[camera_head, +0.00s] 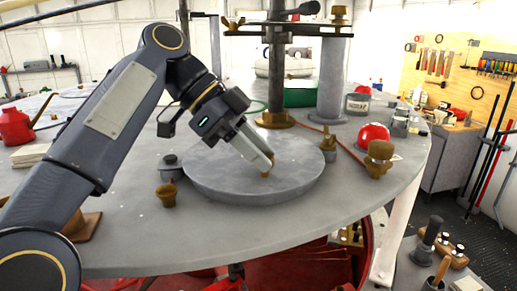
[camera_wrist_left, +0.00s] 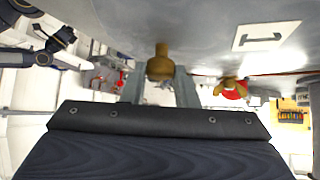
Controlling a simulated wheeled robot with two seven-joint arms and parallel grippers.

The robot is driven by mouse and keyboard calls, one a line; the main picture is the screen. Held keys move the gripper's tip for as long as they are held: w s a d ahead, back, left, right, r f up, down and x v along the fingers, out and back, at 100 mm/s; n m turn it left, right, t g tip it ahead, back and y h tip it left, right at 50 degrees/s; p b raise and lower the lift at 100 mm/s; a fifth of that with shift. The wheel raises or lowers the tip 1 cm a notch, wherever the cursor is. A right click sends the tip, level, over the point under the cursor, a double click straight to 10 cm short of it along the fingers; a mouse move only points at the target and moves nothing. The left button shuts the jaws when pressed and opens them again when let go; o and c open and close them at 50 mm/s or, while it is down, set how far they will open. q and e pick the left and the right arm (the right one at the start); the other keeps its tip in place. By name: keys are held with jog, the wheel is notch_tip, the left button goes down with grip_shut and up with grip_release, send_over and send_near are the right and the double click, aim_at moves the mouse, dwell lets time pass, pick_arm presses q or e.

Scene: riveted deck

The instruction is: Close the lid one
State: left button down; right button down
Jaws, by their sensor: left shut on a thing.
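The lid (camera_head: 225,175) is a round grey metal disc with a brass knob (camera_head: 267,171) near its middle. It looks flat or nearly flat on the grey round deck; I cannot tell whether there is a gap under its rim. My left gripper (camera_head: 262,160) reaches down from the upper left and is shut on the knob. In the left wrist view the brass knob (camera_wrist_left: 160,66) sits between the two grey fingers (camera_wrist_left: 160,88). A white plate marked 1 (camera_wrist_left: 267,36) shows on a grey surface there.
A red dome (camera_head: 373,136) and a larger brass knob (camera_head: 379,155) stand right. The deck in front is clear.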

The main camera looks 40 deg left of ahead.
pick_arm(q)
jog(key=shift+s, duration=0.1)
jog(key=c, duration=1.1)
grip_release()
jog(key=shift+r, duration=0.55)
jog(key=s+d+r+p, duration=0.1)
jog(key=s+d+r, duration=0.2)
jog(key=r, duration=0.1)
jog(key=s+d+r+p, duration=0.1)
jog(key=s+d+r, duration=0.2)
jog(key=r, duration=0.1)
jog(key=s+d+r+p, duration=0.1)
jog(key=s+d+r, duration=0.2)
jog(key=s+r, duration=0.1)
jog(key=shift+s+d, duration=0.1)
jog(key=shift+d, duration=0.3)
